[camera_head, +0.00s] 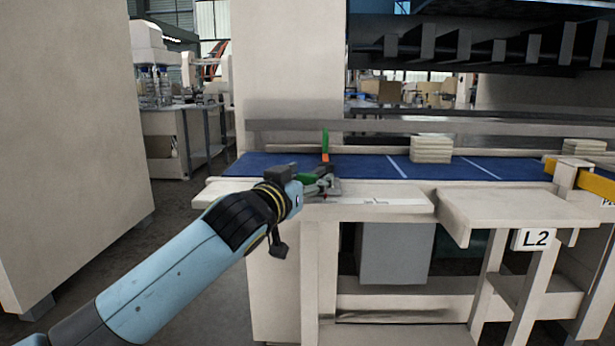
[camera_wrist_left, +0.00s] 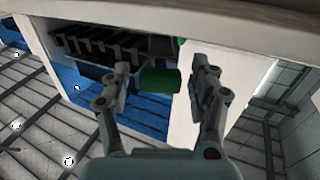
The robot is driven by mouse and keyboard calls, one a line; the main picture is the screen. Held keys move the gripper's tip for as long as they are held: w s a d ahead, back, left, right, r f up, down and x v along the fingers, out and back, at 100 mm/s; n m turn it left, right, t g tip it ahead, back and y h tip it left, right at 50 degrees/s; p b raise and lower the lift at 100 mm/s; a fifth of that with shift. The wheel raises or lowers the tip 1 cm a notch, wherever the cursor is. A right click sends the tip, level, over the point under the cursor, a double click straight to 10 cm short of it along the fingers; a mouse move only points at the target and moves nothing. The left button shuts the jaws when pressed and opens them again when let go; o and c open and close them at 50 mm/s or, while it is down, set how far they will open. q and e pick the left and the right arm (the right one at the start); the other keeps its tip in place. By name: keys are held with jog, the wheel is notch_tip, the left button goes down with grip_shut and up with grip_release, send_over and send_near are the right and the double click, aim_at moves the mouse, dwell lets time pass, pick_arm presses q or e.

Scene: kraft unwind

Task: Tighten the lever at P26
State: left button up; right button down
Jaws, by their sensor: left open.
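A thin upright green lever (camera_head: 325,139) with an orange lower part (camera_head: 326,158) stands at the edge of the blue bed. My left gripper (camera_head: 325,186) is just below it at the pale ledge, and a green piece (camera_head: 305,179) shows beside the fingers. In the left wrist view, the fingers of my left gripper (camera_wrist_left: 161,88) are apart, with a green cylindrical knob (camera_wrist_left: 159,81) in the gap between them. I cannot tell whether either finger touches it. No P26 label is readable. My right gripper is not in view.
The blue bed (camera_head: 270,164) runs behind the pale ledge (camera_head: 390,207). A pale stack (camera_head: 431,149) lies on it. A shelf (camera_head: 505,207) with an L2 sign (camera_head: 535,239) juts out to the right. A yellow bar (camera_head: 597,185) is at far right. A large pale panel (camera_head: 75,140) stands at left.

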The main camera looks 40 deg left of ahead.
pick_arm(q)
jog(key=shift+w, duration=0.1)
grip_shut()
dwell(0.4)
